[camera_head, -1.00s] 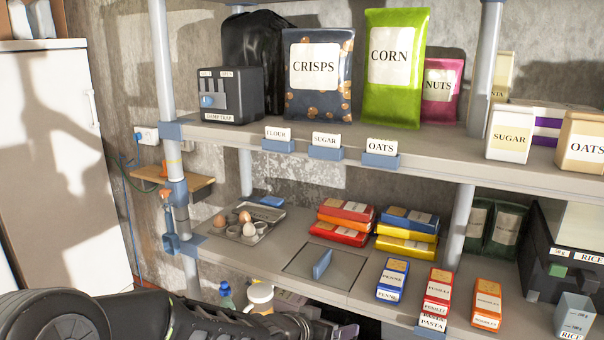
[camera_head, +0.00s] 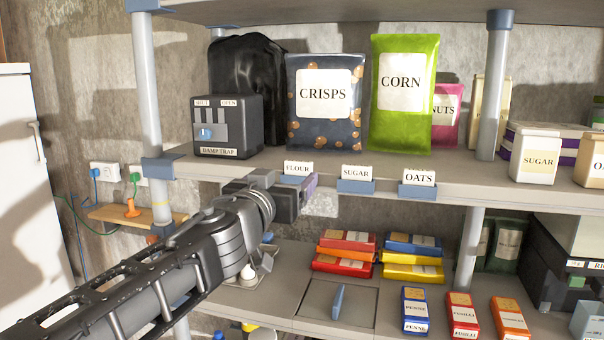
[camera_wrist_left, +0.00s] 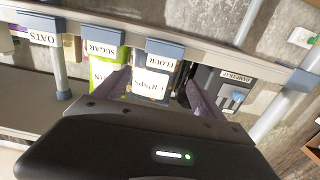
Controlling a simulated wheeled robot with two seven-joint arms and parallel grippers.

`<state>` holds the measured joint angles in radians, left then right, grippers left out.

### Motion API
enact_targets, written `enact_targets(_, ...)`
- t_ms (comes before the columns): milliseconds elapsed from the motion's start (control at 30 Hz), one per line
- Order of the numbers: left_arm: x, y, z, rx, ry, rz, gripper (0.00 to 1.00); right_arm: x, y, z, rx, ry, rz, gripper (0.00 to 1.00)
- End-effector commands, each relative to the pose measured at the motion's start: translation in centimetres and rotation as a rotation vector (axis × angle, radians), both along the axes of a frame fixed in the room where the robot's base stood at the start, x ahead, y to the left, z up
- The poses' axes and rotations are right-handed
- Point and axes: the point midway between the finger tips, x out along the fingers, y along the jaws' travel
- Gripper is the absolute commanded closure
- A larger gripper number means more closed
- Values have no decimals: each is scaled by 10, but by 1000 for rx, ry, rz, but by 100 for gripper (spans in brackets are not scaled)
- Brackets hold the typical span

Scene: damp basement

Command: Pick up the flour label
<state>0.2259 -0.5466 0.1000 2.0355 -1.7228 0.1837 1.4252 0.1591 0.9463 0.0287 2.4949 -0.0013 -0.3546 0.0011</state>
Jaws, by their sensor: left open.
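The flour label (camera_head: 298,168) is a small white card in a blue holder on the front edge of the upper shelf, left of the sugar label (camera_head: 357,172) and oats label (camera_head: 419,177). My left gripper (camera_head: 308,184) is just below and in front of it, partly covering its blue holder. In the left wrist view the flour label (camera_wrist_left: 164,59) appears upside down between the two purple fingers of the left gripper (camera_wrist_left: 160,82), which are apart with nothing held. Whether a finger touches the holder cannot be told. My right gripper is not in view.
On the upper shelf (camera_head: 470,184) above the labels stand a damp trap box (camera_head: 227,125), a crisps bag (camera_head: 326,105) and a corn bag (camera_head: 402,92). The lower shelf holds coloured packets and a tray. A post (camera_head: 147,100) stands at left.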

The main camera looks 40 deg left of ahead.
Motion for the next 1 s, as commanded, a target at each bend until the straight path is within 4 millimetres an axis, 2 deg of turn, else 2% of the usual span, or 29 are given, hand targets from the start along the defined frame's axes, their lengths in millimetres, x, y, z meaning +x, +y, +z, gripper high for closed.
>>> enact_targets(267, 2, 1, -1, -2, 2, -1, 20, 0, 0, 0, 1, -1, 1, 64)
enact_targets(500, 23, 8, -2, -1, 4, -1, 20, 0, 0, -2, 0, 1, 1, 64)
enact_targets(867, 27, 9, -1, -1, 2, -1, 20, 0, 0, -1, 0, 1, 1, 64)
enact_targets(1000, 39, 12, -1, 0, 4, -2, 20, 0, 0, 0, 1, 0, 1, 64)
